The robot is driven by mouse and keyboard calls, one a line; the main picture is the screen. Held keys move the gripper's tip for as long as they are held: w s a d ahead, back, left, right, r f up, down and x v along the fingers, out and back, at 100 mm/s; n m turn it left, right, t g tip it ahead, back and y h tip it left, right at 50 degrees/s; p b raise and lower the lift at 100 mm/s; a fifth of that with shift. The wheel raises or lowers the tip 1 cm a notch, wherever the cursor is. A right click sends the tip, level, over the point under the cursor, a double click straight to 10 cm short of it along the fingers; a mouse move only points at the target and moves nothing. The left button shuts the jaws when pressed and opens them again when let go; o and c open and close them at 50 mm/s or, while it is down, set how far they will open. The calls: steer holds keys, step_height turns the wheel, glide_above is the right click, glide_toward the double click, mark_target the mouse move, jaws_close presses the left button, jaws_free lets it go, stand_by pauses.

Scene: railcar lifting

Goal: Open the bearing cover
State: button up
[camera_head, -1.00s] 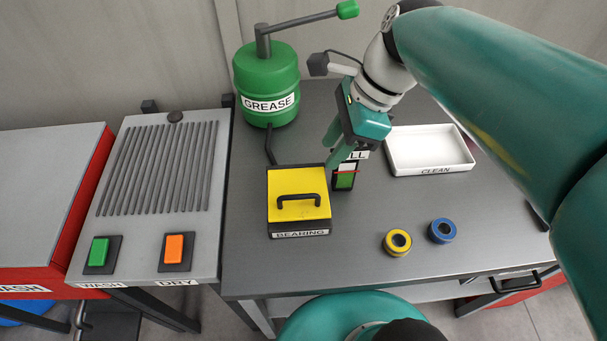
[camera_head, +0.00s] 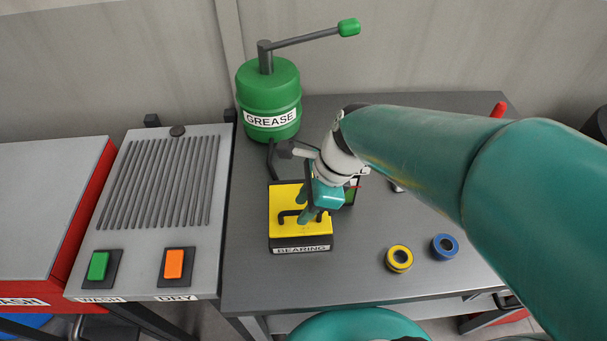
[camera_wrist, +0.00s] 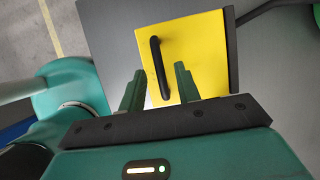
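The yellow bearing cover (camera_head: 284,226) lies closed on the dark box labelled BEARING (camera_head: 301,245) on the grey bench. A black bar handle stands on the cover; its left part shows in the head view (camera_head: 284,214) and it shows whole in the wrist view (camera_wrist: 160,68). My gripper (camera_head: 308,216) is over the right part of the cover. In the wrist view my gripper (camera_wrist: 158,84) is open, its two green fingers apart with the near end of the handle between them. Whether the fingers touch the handle I cannot tell.
A green grease pump (camera_head: 269,92) stands behind the box. The grey unit with green and orange buttons (camera_head: 160,205) is at left. A yellow ring (camera_head: 399,258) and a blue ring (camera_head: 444,247) lie right of the box. My arm covers the bench's right side.

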jaws_close()
steer(key=shift+r, duration=0.1)
